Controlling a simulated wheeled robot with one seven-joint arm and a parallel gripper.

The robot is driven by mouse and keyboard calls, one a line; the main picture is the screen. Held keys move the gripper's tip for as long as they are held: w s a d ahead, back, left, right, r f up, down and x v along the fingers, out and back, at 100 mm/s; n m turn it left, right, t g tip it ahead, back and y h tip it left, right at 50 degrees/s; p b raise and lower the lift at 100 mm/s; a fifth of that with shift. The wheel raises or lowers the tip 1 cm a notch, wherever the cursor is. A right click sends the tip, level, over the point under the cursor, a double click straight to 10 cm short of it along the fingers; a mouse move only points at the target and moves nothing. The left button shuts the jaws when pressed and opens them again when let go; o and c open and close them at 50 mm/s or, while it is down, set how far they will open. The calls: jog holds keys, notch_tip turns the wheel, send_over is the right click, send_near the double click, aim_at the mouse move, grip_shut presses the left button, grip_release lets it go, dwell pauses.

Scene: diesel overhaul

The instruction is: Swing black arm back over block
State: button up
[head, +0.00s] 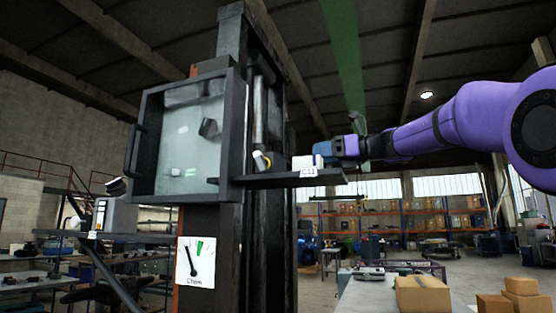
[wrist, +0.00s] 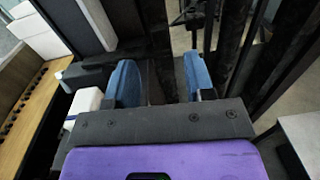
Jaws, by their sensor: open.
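A black arm or ledge (head: 285,180) juts right from a tall dark column (head: 232,45), below and beside a glass-fronted box. A white block labelled C11 (head: 306,165) sits on its outer end. My gripper (head: 328,150), with blue fingers, is just above and right of the block; contact cannot be told. In the wrist view my gripper (wrist: 160,85) is open, its two blue fingers apart, with dark parts showing between them. A white block (wrist: 86,102) shows left of the left finger. Which dark bar is the task's black arm is unclear.
The glass-fronted box (head: 178,148) has a handle on its left. A dial card (head: 195,262) hangs below it. A table with cardboard boxes (head: 422,293) stands at lower right. In the wrist view, dark uprights (wrist: 232,45) stand close right of the fingers.

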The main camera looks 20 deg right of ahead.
jog(key=x, duration=1)
jog(key=shift+a, duration=0.15)
jog(key=shift+c, duration=0.5)
grip_shut()
